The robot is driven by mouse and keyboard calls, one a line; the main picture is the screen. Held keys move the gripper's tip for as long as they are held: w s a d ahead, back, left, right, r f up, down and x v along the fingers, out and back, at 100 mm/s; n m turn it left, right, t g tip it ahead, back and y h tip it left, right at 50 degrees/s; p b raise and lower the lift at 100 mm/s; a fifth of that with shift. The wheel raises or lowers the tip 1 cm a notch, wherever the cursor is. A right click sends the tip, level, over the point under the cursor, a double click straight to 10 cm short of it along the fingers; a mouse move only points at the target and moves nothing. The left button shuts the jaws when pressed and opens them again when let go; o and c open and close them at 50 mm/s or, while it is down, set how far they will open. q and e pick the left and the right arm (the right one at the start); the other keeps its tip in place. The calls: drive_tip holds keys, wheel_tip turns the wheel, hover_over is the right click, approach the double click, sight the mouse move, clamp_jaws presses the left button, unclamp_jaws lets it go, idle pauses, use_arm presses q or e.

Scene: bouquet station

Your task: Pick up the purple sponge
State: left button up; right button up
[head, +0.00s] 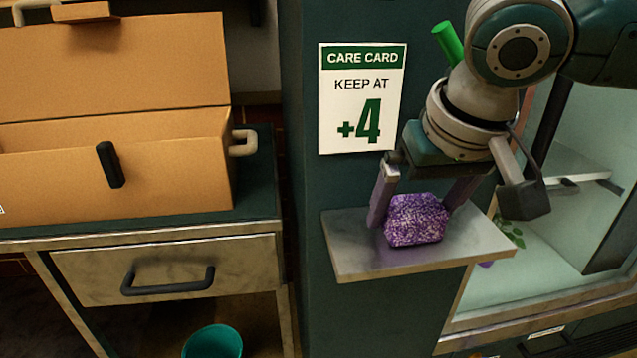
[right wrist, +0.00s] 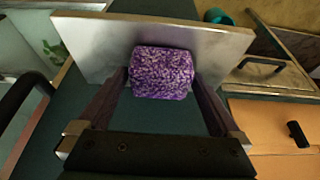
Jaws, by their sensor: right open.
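The purple sponge (head: 416,220) is a speckled block resting on a small light stone shelf (head: 362,262) in the head view. My right gripper (head: 414,218) reaches down over it with its fingers apart, one on each side of the sponge. In the right wrist view the sponge (right wrist: 161,73) lies between the tips of my open right gripper (right wrist: 162,80). Whether the fingers touch it is hard to tell. My left gripper is not in view.
A care card (head: 362,98) reading "KEEP AT +4" is on the dark panel behind the shelf. An open orange box (head: 110,190) stands on a drawer cabinet (head: 165,270) at the left. A teal bucket (head: 213,342) is below. A glass-fronted cabinet (head: 545,255) is at the right.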

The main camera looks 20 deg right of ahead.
sight(416, 205)
drive_tip(key=c, duration=1.1)
drive_tip(key=shift+r, duration=0.1)
wheel_tip(416, 205, up, 7)
drive_tip(key=shift+s+r+p, duration=0.1)
drive_tip(key=shift+r+p, duration=0.05)
drive_tip(key=shift+p, duration=0.75)
drive_tip(key=s+a+p, duration=0.2)
drive_tip(key=s+p, duration=0.2)
drive_tip(key=s, duration=0.5)
drive_tip(key=s+a+p, duration=0.2)
drive_tip(key=s+p, duration=0.3)
drive_tip(key=s, duration=0.5)
drive_tip(key=shift+a+f, duration=0.2)
drive_tip(key=shift+a, duration=0.15)
drive_tip(key=shift+s, duration=0.1)
